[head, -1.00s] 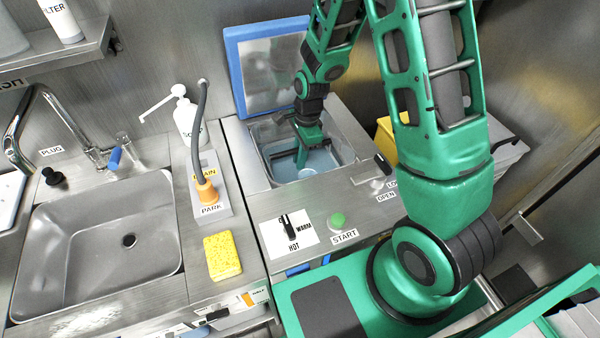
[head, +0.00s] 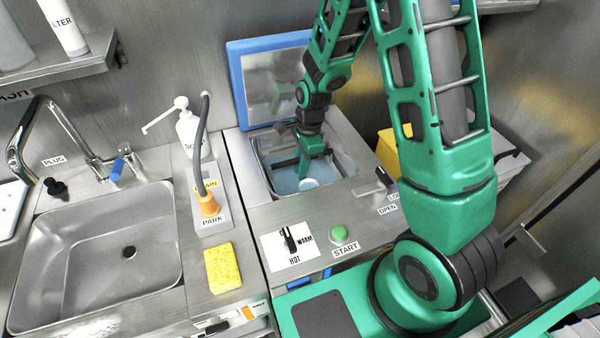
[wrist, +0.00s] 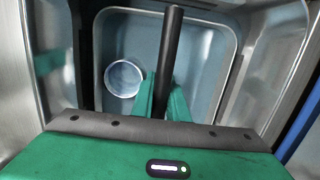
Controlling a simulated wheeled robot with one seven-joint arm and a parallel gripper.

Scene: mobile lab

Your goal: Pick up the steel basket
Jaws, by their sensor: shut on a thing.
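My gripper (wrist: 162,103) points down into the open steel basin (head: 262,168) under the raised blue-edged lid. Its green fingers are shut on a dark bar (wrist: 173,45), which looks like the handle of the steel basket (wrist: 222,35). In the wrist view, the basket appears as a rounded rectangular steel rim below the fingers, with a bluish inside. A round pale dish (wrist: 123,78) lies within it, left of the fingers. The dish also shows in the head view, just below my gripper (head: 308,168). I cannot tell whether the basket is clear of the basin floor.
The lid (head: 272,80) stands open behind the basin. A dial and a green START button (head: 338,233) are in front. A soap bottle (head: 188,130), a hose (head: 204,150), a yellow sponge (head: 222,267) and a sink (head: 95,255) are left. A yellow bin (head: 388,150) is right.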

